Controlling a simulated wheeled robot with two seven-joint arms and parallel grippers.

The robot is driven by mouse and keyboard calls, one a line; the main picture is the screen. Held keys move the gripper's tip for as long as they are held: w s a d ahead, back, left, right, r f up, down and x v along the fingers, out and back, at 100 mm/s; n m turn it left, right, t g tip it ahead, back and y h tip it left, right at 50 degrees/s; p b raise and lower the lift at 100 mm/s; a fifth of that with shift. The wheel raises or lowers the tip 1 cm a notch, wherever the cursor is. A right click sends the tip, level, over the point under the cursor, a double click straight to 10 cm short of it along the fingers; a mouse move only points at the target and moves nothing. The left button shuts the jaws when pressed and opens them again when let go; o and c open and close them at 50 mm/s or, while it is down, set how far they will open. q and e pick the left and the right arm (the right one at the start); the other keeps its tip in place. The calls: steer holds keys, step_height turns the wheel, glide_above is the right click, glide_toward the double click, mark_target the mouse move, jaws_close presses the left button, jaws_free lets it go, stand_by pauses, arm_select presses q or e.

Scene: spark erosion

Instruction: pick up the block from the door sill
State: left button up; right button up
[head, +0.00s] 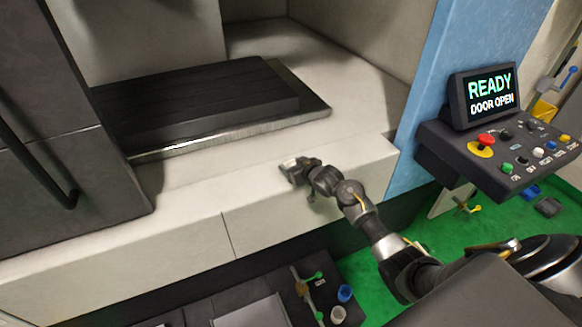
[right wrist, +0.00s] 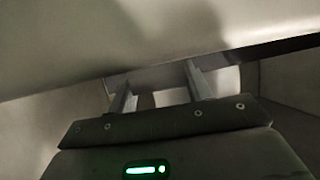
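The door sill (head: 200,235) is the long pale ledge at the front of the open machine in the head view. My right gripper (head: 289,167) is at the sill's upper edge, right of the panel seam. A small pale metallic shape shows at its tip; I cannot tell whether it is the block or the fingers. In the right wrist view the two fingers (right wrist: 160,90) stand apart, with a pale and brownish patch seen between them. I cannot make out the block for sure in either view. My left gripper is not in view.
A dark slab (head: 200,100) lies on a metal plate inside the machine. A control panel (head: 510,150) at the right has a screen (head: 490,95) reading READY, DOOR OPEN. A dark door (head: 60,150) stands at the left. A dark bench (head: 190,312) with small items is below the sill.

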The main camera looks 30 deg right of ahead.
steer(key=c, duration=0.7)
steer(key=shift+r, duration=0.1)
steer(key=shift+c, duration=0.3)
